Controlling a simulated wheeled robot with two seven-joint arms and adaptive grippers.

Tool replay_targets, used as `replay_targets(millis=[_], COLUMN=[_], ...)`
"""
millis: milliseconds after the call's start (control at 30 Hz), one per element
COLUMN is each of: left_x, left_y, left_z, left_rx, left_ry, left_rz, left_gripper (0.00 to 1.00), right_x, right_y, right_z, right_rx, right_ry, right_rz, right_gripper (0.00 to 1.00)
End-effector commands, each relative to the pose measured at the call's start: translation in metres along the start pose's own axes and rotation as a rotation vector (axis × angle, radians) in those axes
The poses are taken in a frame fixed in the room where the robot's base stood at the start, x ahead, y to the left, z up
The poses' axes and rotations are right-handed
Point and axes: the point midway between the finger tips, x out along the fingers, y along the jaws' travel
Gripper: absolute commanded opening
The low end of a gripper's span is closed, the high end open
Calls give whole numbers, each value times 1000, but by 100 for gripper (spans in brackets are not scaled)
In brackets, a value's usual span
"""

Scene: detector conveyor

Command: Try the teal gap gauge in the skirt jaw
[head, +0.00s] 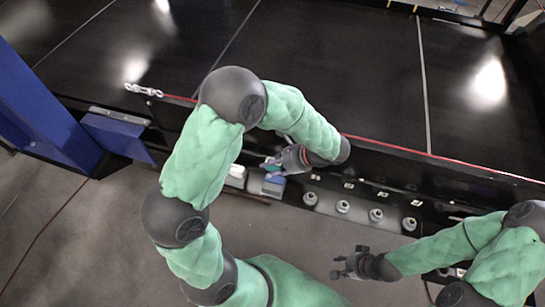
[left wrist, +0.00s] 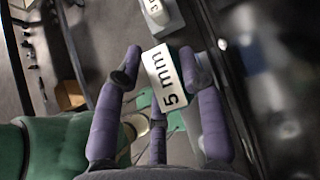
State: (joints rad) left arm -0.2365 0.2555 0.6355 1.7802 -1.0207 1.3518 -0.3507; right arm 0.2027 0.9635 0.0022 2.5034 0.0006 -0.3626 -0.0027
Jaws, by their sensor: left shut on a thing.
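My left gripper (head: 278,163) is at the dark front skirt (head: 370,160) of the conveyor, just above a shelf of small blocks. In the left wrist view the left gripper (left wrist: 163,75) is shut on a gauge with a white "5 mm" label (left wrist: 168,76) between its fingers. A bit of teal, the gap gauge (head: 271,168), shows at the fingertips in the head view. Teal also shows behind the fingers in the wrist view. I cannot make out the skirt jaw or whether the gauge touches it. My right gripper (head: 350,263) hangs empty over the floor, fingers apart.
A white block (head: 236,176) and a blue-grey block (head: 273,186) sit on the shelf below my left gripper. Several round fittings (head: 343,206) line the shelf to the right. A red cord (head: 430,155) runs along the belt edge. A blue post (head: 40,95) stands left.

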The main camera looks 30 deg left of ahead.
Motion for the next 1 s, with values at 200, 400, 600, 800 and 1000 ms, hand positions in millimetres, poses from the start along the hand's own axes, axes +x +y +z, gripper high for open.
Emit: replay_targets(millis=[200, 400, 600, 800, 1000], left_x=[0, 2, 10, 22, 33], left_y=[0, 0, 0, 0, 0], left_z=[0, -2, -10, -22, -32], left_rx=[-1, -1, -1, -1, -1], left_ry=[0, 0, 0, -1, -1], left_rz=[0, 0, -1, -1, -1], left_gripper=[4, 4, 4, 4, 4], right_x=[0, 2, 10, 23, 32], right_y=[0, 1, 4, 8, 11], right_z=[0, 0, 0, -1, -1], right_rx=[0, 0, 0, 0, 0], right_ry=[-1, -1, -1, 0, 0], right_rz=[0, 0, 0, 0, 0], right_gripper=[40, 40, 40, 40, 40])
